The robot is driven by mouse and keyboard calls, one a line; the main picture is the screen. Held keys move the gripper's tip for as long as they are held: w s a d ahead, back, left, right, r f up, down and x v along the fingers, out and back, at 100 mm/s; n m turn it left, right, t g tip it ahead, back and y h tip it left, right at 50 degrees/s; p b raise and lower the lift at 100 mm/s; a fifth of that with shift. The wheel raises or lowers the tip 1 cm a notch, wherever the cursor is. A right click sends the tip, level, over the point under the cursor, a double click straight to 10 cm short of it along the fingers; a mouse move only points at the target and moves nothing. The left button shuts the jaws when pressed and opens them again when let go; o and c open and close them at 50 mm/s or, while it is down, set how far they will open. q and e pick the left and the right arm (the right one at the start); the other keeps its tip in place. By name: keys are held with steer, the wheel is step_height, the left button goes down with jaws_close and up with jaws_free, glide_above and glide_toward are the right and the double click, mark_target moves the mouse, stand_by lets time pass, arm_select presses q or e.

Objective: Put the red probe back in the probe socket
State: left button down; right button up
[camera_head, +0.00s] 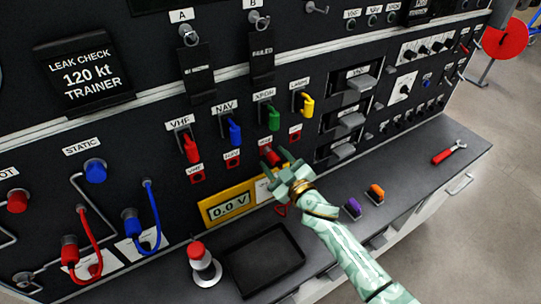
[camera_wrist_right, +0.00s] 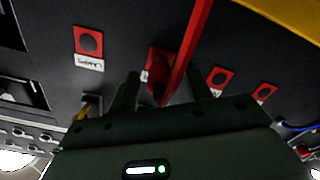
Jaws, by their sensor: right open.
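The red probe (camera_wrist_right: 195,40) is a long red bar in the right wrist view, running from the top edge down between my right gripper's fingers (camera_wrist_right: 163,92). Its lower end overlaps a red-plated panel socket (camera_wrist_right: 155,62); I cannot tell whether it sits inside. In the head view, a bit of red (camera_head: 272,158) shows between the fingertips of my right gripper (camera_head: 276,163). That gripper is open around the probe, close to the black panel. A yellow meter (camera_head: 210,213) reading 0.0 V is left of it. I cannot make out which opening is the probe socket. My left gripper is out of view.
Red, blue, green and yellow levers (camera_head: 191,148) stick out above the sockets. A black tray (camera_head: 264,262) and a red-topped stand (camera_head: 201,265) are on the bench. Purple (camera_head: 352,207) and orange (camera_head: 376,193) pieces and a red-handled tool (camera_head: 449,152) lie to the right.

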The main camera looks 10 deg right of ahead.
mark_target(278, 163)
jaws_close()
steer(key=shift+s, duration=0.1)
steer(key=shift+s+d, duration=0.25)
steer(key=shift+s, duration=0.2)
steer(key=shift+p, duration=0.3)
steer(key=shift+p+v, duration=0.45)
steer(key=shift+v, duration=0.4)
steer(key=shift+s+d, duration=0.3)
steer(key=shift+s, duration=0.35)
